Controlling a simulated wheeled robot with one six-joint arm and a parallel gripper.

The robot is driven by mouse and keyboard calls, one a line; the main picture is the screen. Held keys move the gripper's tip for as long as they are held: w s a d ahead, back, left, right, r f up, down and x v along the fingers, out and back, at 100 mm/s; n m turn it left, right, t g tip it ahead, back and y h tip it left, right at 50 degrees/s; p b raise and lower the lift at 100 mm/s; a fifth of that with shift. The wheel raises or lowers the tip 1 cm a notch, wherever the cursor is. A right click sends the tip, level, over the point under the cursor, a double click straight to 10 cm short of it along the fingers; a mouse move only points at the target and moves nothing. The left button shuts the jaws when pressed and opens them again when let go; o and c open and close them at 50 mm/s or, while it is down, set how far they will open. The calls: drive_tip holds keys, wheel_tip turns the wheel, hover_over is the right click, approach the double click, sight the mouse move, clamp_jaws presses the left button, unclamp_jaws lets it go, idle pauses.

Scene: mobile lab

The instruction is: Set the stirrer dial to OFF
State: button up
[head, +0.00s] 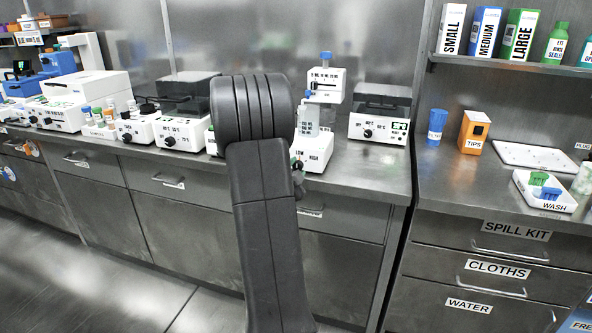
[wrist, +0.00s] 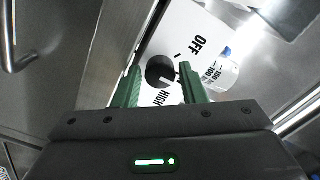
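The stirrer (head: 314,152) is a white box on the bench, partly hidden behind my arm in the head view; LOW and HIGH show on its front. In the wrist view its white front panel (wrist: 182,32) carries OFF above right of the dial and HIGH below it. The black round dial (wrist: 158,72) has a pale mark near its lower right edge; its exact setting is hard to read. My gripper (wrist: 160,70) is open, its green fingers on either side of the dial. I cannot tell whether they touch it.
A clear graduated vessel (wrist: 225,72) stands close to the right finger. A hotplate-like unit (head: 378,128) stands right of the stirrer; several white devices with knobs line the bench at left. A drawer handle (wrist: 18,40) shows at the wrist view's left.

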drive_tip(key=shift+w+d, duration=0.1)
drive_tip(key=shift+w, duration=0.1)
drive_tip(key=c, duration=0.7)
drive_tip(key=shift+n, duration=0.4)
drive_tip(key=n+p, duration=0.1)
drive_tip(key=n, duration=0.4)
drive_tip(key=shift+n+p, duration=0.35)
drive_tip(key=shift+n, duration=0.05)
drive_tip(key=n+p, duration=0.1)
drive_tip(key=n, duration=0.4)
drive_tip(key=shift+p, duration=0.4)
drive_tip(key=shift+f+n, duration=0.1)
drive_tip(key=shift+n, duration=0.2)
